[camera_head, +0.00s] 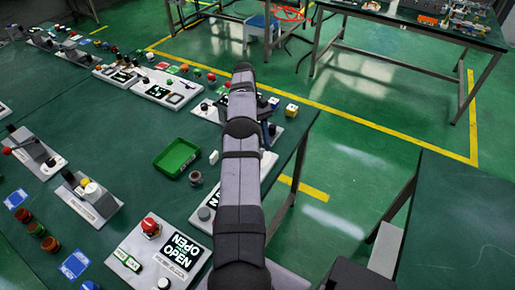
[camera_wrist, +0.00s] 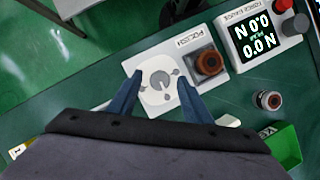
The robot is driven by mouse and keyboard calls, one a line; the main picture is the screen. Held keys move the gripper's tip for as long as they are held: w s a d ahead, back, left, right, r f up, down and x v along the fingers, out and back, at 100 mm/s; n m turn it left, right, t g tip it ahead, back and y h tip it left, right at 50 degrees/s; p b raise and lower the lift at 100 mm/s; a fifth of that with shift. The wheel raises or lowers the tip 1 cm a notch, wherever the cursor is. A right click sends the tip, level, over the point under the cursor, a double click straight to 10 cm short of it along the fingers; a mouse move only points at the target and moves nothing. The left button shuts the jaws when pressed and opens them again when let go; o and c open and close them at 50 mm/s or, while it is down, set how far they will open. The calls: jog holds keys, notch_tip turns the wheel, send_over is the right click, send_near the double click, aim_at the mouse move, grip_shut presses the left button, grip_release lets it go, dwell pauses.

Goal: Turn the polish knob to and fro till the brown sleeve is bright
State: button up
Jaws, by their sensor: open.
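The polish unit is a pale plate (camera_wrist: 180,45) marked POLISH in the wrist view. On it sits a round white knob (camera_wrist: 160,82) with a grey centre. Beside the knob, to its right, the brown sleeve (camera_wrist: 209,61) stands in a dark holder; it looks dull reddish brown with a dark middle. My gripper (camera_wrist: 159,79) is open, with one blue finger on each side of the knob. I cannot tell whether the fingers touch it. In the head view my arm hides most of this unit.
A gauge (camera_wrist: 262,40) reading 0.0 N stands right of the polish unit. A small metal cylinder (camera_wrist: 268,100) and a green tray (camera_head: 177,157) are nearby. A panel with a red button (camera_head: 150,226) stands at the front. The table edge runs close by on the right.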

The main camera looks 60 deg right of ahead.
notch_tip(320, 180, up, 7)
jog(key=shift+r+p, duration=0.1)
jog(key=shift+p, duration=0.8)
jog(key=shift+r+p, duration=0.8)
jog(key=shift+r, duration=0.05)
jog(key=shift+w, duration=0.1)
